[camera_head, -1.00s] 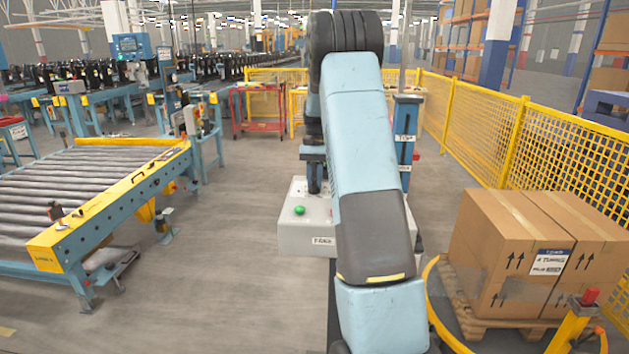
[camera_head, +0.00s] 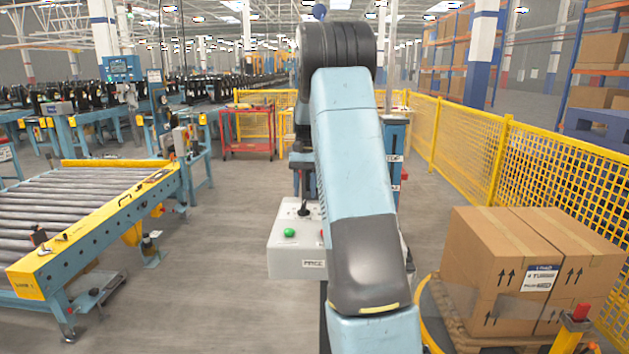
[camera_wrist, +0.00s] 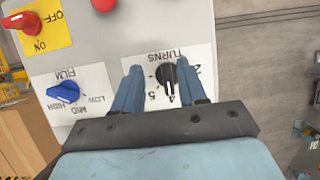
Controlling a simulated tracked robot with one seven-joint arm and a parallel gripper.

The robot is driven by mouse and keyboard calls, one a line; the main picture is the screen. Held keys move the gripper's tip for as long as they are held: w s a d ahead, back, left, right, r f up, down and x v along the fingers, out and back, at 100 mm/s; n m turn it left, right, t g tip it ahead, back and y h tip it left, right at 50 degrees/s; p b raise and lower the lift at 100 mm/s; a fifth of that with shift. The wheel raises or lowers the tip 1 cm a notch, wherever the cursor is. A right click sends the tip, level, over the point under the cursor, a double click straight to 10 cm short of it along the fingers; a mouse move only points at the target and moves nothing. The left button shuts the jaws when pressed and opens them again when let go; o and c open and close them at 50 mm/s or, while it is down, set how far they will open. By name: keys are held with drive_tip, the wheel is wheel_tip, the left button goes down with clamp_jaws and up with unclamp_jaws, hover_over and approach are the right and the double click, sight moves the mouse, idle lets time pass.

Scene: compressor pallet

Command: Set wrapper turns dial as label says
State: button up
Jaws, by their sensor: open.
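The black turns dial (camera_wrist: 167,76) sits on a white plate marked TURNS, upside down in the wrist view. Its pale pointer mark seems to face the 4, at the bottom of the dial in the picture; a 5 shows beside it. My gripper (camera_wrist: 159,68) is open, with one blue finger on each side of the dial; whether they touch it I cannot tell. In the head view the grey control box (camera_head: 295,250) stands partly behind my arm, which hides the dial and gripper. The label (camera_head: 540,278) on the cartons reads 4 TURNS; its lower line is too small to read.
A blue film dial (camera_wrist: 64,92), a red on/off knob (camera_wrist: 26,22) and a red button (camera_wrist: 103,4) share the panel. Wrapped cartons (camera_head: 500,262) stand at right by a yellow fence (camera_head: 470,150). A roller conveyor (camera_head: 90,205) is at left, with clear floor between.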

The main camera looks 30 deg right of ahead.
drive_tip(key=s+a+r, duration=0.3)
drive_tip(key=s+r, duration=0.4)
drive_tip(key=s, duration=0.4)
drive_tip(key=shift+s+a+r, duration=0.25)
drive_tip(key=shift+s+r, duration=0.15)
drive_tip(key=s+a+r+n+t+h, duration=0.2)
drive_tip(key=s+a+n+t, duration=0.4)
drive_tip(key=s+a, duration=1.1)
drive_tip(key=s+t, duration=0.3)
drive_tip(key=s, duration=0.1)
drive_tip(key=shift+a+r+n+h, duration=0.15)
drive_tip(key=shift+a+n+h, duration=0.15)
drive_tip(key=shift+n, duration=0.1)
